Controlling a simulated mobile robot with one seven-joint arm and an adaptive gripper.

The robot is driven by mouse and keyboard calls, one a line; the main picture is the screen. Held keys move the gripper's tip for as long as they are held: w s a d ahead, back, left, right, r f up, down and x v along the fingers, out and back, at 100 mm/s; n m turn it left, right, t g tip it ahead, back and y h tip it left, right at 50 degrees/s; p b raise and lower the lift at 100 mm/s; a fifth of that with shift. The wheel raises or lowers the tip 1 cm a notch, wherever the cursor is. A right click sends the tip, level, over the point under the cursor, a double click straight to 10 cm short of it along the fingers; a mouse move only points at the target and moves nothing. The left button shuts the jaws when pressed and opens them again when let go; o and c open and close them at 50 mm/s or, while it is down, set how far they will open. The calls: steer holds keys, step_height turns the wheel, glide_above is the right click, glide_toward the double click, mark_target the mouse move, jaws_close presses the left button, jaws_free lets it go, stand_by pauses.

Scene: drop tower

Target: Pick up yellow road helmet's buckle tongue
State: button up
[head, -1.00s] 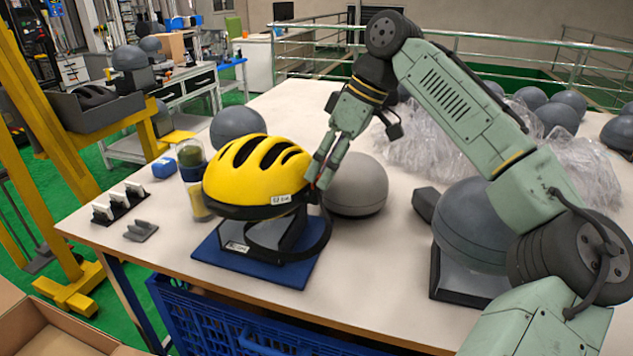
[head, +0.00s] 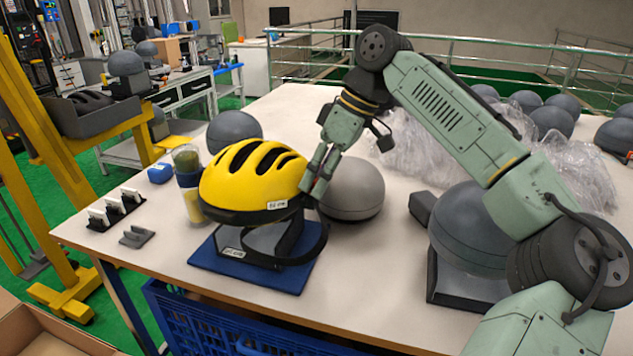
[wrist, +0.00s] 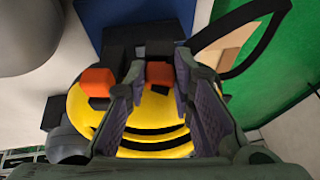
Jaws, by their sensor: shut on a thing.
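The yellow road helmet (head: 252,176) sits on a dark stand on a blue mat (head: 222,266), its black strap looping down at the right. My gripper (head: 315,188) is at the helmet's right rim. In the wrist view my gripper (wrist: 158,68) has its fingers around a small dark piece with an orange part, which appears to be the buckle tongue (wrist: 158,75). A second orange piece (wrist: 98,82) shows just outside the left finger. The yellow helmet shell (wrist: 140,142) lies behind the fingers. The fingers hide part of the held piece.
A grey dome (head: 350,188) stands close behind my gripper. A larger dark dome (head: 468,225) on a stand is to the right. A tumbler (head: 188,185) is close to the helmet's left side. A blue crate (head: 215,325) is below the table's front edge.

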steer(key=shift+a+r, duration=0.1)
steer(key=shift+r, duration=0.45)
step_height(320, 180, up, 2)
steer(key=shift+r, duration=0.1)
steer(key=s+a+r+p, duration=0.1)
steer(key=s+r+p, duration=0.2)
steer(key=s+p, duration=0.5)
steer(key=s, duration=0.6)
steer(key=shift+s+a+p, duration=0.1)
steer(key=shift+a+p, duration=0.05)
steer(key=shift+p, duration=0.6)
steer(key=shift+a+f+p, duration=0.15)
steer(key=shift+f+p, duration=0.05)
steer(key=shift+p, duration=0.25)
